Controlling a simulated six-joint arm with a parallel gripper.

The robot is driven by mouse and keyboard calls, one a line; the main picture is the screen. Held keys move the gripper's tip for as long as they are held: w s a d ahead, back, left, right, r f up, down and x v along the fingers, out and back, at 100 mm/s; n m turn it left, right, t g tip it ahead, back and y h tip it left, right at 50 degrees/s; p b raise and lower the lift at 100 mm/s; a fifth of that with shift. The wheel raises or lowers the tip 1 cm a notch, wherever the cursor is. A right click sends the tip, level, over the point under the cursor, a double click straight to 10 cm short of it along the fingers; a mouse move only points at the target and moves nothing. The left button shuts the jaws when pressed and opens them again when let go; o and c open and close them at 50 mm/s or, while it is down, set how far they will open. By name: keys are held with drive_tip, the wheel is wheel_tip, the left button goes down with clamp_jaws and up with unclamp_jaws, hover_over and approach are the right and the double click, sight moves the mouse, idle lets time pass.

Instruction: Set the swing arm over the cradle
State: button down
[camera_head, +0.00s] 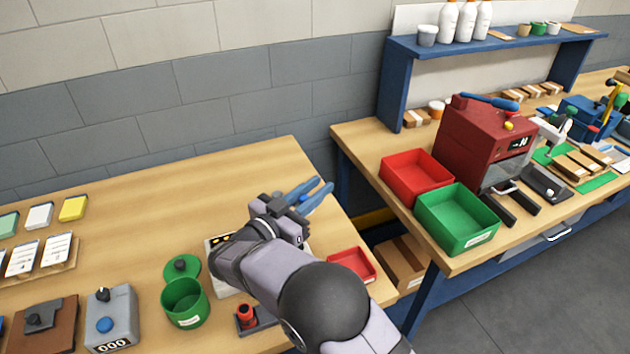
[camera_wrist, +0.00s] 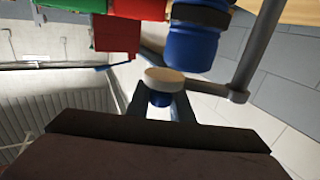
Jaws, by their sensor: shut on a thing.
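My gripper (camera_wrist: 163,108) is shut on a small blue part with a cream round cap (camera_wrist: 165,78), seen in the wrist view. A grey bent bar, probably the swing arm (camera_wrist: 258,55), runs from beside the cap to the right and then upward. A blue cylinder with a black band (camera_wrist: 198,38) hangs near the cap. In the head view my gripper (camera_head: 290,217) is over the right part of the near bench, and my arm hides most of a pale device (camera_head: 216,247) there. I cannot make out the cradle in either view.
A green pot (camera_head: 185,302) and a red-topped part (camera_head: 247,316) stand at the front. The bench's back middle is clear.

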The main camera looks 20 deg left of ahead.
drive_tip(key=shift+s+d+m+g+h+b, duration=0.15)
drive_tip(key=shift+s+m+g+h, duration=0.3)
drive_tip(key=shift+h, duration=0.3)
drive_tip(key=shift+s+a+m+g+h+b, duration=0.1)
drive_tip(key=shift+s+m+g+h+b, duration=0.15)
drive_tip(key=shift+m+h, duration=0.4)
drive_tip(key=shift+s+d+m+g+h+b, duration=0.1)
drive_tip(key=shift+s+m+g+h, duration=0.25)
drive_tip(key=shift+h, duration=0.45)
drive_tip(key=shift+s+m+g+h, duration=0.6)
drive_tip(key=shift+m+h, duration=0.15)
drive_tip(key=shift+h, duration=0.15)
drive_tip(key=shift+r, duration=0.15)
drive_tip(key=c, duration=1.6)
unclamp_jaws()
drive_tip(key=shift+o, duration=0.2)
drive_tip(key=shift+b, duration=0.3)
wheel_tip(320, 180, up, 10)
drive_tip(key=b, duration=0.1)
